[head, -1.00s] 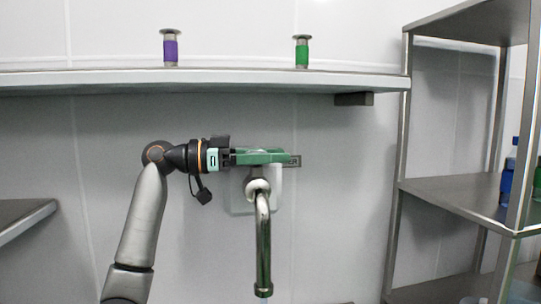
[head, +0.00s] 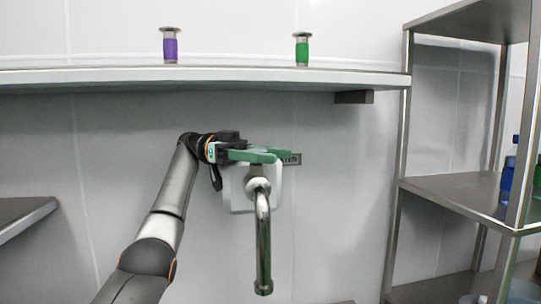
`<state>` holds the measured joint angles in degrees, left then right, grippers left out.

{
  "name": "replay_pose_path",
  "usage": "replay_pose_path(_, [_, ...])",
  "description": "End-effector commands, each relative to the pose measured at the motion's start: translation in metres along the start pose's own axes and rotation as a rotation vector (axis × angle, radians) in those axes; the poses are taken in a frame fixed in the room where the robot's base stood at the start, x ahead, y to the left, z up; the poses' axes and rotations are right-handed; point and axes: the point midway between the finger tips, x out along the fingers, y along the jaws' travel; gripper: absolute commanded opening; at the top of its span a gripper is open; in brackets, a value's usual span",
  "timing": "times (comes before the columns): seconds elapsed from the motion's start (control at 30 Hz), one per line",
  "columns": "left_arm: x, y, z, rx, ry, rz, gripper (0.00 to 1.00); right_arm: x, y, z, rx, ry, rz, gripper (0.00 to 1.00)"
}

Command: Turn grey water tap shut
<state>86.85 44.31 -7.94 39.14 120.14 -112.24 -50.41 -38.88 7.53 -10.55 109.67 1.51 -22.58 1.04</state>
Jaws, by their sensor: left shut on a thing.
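The grey water tap (head: 263,235) is mounted on the wall in the middle of the head view, with a shiny curved spout pointing down. A pale plate (head: 237,196) sits behind its round body. My left gripper (head: 281,155) reaches in from the left, its green fingers just above the tap body. The fingers are shut on the tap's handle, which they mostly hide. I see no water below the spout mouth. My right gripper is not in view.
A wall shelf (head: 210,78) runs above the tap, carrying a purple-banded holder (head: 170,47) and a green-banded one (head: 302,50). A dark label (head: 292,159) is partly covered by the fingers. A metal rack (head: 450,187) with bottles stands at right.

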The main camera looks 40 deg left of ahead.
Motion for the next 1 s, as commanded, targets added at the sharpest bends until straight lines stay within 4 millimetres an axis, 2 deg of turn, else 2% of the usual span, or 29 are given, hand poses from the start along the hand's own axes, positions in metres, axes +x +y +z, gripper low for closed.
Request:
replay_pose_path(0.7, [0.0007,0.0017,0.0019,-0.003,-0.005,0.055,0.0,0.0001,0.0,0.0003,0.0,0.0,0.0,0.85])
replay_pose_path(0.73, [0.0007,0.0017,0.0019,-0.003,-0.005,0.055,0.57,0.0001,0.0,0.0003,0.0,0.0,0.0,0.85])
replay_pose_path(1.0, [0.0005,0.0015,0.0012,-0.002,-0.003,0.052,0.85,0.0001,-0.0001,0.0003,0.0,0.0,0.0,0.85])
